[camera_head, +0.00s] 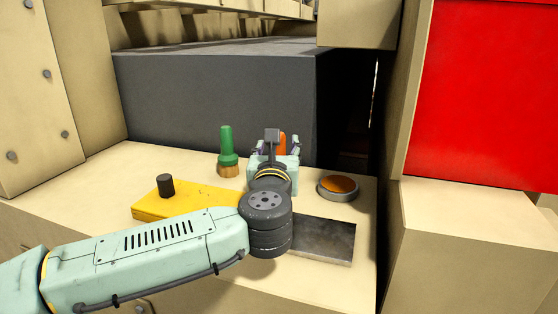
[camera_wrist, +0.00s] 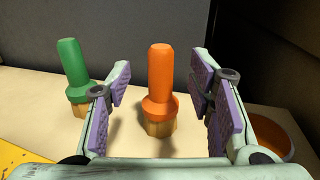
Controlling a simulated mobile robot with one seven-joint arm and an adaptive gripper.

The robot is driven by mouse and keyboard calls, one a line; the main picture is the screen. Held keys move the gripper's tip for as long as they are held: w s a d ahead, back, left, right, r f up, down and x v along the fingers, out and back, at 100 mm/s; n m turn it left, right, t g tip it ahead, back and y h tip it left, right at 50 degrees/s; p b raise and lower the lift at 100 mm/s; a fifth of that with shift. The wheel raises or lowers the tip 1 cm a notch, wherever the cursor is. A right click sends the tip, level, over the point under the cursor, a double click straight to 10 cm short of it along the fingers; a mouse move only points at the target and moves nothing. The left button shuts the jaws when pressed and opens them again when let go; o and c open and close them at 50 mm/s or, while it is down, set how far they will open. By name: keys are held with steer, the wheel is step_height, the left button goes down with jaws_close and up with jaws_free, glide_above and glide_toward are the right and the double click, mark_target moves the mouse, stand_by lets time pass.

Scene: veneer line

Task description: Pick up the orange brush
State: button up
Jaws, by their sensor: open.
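The orange brush (camera_wrist: 160,78) stands upright on the cream surface in the wrist view, with its tan bristle end down. In the head view only a sliver of the orange brush (camera_head: 282,143) shows behind my gripper (camera_head: 279,148). In the wrist view my gripper (camera_wrist: 165,98) is open, its purple-padded fingers to the left and right of the brush. A gap shows on each side, and nothing is held. How far the fingertips are from the brush in depth is hard to tell.
A green brush (camera_head: 228,150) stands upright to the left. A round dish with orange contents (camera_head: 339,186) is to the right. A yellow block (camera_head: 190,201) with a black knob and a dark metal plate (camera_head: 325,240) lie nearer. A dark grey block (camera_head: 210,100) rises behind.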

mark_target(281, 150)
steer(key=w, duration=0.2)
steer(key=w+p, duration=0.2)
steer(key=w, duration=0.1)
steer(key=shift+w+d+f, duration=0.2)
steer(key=shift+w+f, duration=0.15)
steer(key=shift+c, duration=0.2)
jaws_close()
